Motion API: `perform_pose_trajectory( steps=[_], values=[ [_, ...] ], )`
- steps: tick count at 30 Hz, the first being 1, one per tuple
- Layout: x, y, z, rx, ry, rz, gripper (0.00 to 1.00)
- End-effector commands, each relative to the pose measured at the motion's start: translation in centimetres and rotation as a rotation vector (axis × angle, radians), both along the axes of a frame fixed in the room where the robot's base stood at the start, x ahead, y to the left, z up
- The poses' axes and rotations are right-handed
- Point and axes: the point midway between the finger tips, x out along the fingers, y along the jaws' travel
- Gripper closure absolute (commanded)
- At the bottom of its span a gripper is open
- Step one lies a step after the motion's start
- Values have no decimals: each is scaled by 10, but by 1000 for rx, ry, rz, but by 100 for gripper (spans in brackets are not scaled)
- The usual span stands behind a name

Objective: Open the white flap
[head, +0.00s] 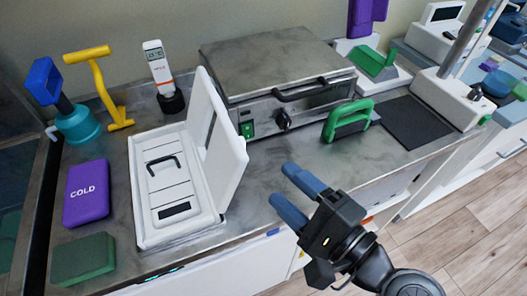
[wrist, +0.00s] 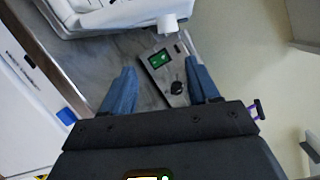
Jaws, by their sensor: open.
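A white case (head: 150,237) lies on the steel counter in the head view. Its white flap (head: 222,150) is hinged along the case's right side and stands raised, roughly upright. The inside of the case shows a black handle and a dark slot. My gripper (head: 285,187) has two blue fingers spread apart with nothing between them. It is above the counter's front edge, to the right of the flap and apart from it. In the wrist view my gripper (wrist: 160,68) is also open, and a white body (wrist: 110,14) shows at the top left.
A steel heater box (head: 285,65) with a knob and handle stands behind. A green-handled block (head: 348,120) is to its front right. A purple cold pack (head: 87,192), a green block (head: 83,260) and a yellow tool (head: 108,88) are on the left. The counter before the heater is clear.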

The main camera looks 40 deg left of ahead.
Motion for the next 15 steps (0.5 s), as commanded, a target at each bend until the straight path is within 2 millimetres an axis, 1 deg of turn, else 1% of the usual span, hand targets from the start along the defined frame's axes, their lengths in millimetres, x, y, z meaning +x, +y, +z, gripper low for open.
perform_pose_trajectory(
  steps=[1,4,8,11,15],
  values=[
    [0,7,8,18,10,35,40],
    [-2,15,16,36,27,75,40],
    [-3,24,20,40,32,87,40],
    [-3,36,20,40,32,87,40],
    [-3,59,20,40,31,86,40]
  ],
)
